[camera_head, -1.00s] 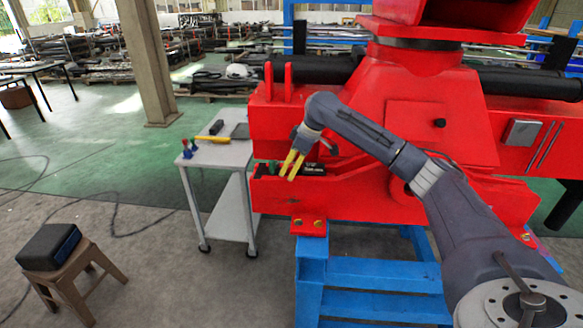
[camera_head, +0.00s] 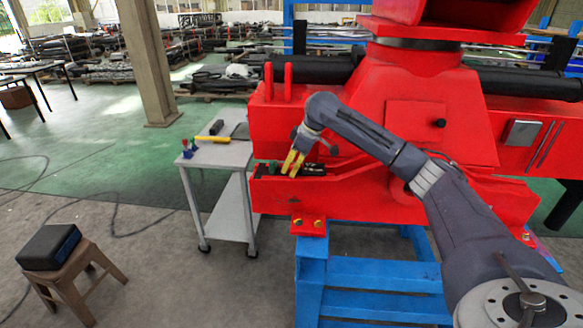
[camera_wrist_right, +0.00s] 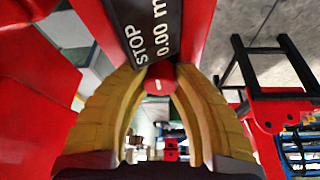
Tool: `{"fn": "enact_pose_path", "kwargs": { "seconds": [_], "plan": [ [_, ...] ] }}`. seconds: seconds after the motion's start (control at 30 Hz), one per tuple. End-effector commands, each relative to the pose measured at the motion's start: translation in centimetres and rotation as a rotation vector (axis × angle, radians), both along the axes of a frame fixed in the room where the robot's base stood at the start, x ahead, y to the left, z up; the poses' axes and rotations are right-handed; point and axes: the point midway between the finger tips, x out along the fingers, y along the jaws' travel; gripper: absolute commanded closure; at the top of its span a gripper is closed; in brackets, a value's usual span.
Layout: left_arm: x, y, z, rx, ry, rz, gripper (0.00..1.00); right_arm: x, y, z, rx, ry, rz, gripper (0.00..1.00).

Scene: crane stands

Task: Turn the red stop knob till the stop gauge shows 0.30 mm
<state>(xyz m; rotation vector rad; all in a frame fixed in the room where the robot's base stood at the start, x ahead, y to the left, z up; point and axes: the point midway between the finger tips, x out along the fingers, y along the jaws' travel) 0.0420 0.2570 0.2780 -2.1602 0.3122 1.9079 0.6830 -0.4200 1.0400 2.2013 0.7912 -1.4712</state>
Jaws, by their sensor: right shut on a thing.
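The red stop knob (camera_wrist_right: 159,80) shows in the right wrist view with a white mark on its face. The two yellow fingers of my right gripper (camera_wrist_right: 158,86) are shut on it from both sides. The black stop gauge (camera_wrist_right: 152,32) is just above the knob and reads "STOP 0.00 m", its end cut off by the frame edge. In the head view my right gripper (camera_head: 292,163) is at the left end of the red crane beam, and the gauge (camera_head: 315,169) is beside it, too small to read. The knob is hidden there. My left gripper is not in view.
A grey trolley (camera_head: 218,154) with tools on top stands left of the red crane body (camera_head: 425,118). A blue stand (camera_head: 375,277) is below the crane. A wooden stool (camera_head: 75,285) with a black box is at lower left.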

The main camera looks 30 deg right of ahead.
Motion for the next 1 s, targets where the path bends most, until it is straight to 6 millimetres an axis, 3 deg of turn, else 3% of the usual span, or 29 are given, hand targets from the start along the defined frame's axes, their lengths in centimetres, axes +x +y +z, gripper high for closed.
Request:
{"fn": "enact_pose_path", "kwargs": {
  "seconds": [0.27, 1.0],
  "plan": [
    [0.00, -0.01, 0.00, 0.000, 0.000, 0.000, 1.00, 0.09, -0.01, 0.08, 0.001, -0.001, 0.074, 1.00],
    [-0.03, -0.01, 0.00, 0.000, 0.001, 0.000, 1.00, 0.11, 0.14, 0.07, 0.003, -0.002, 0.492, 1.00]
  ]
}}
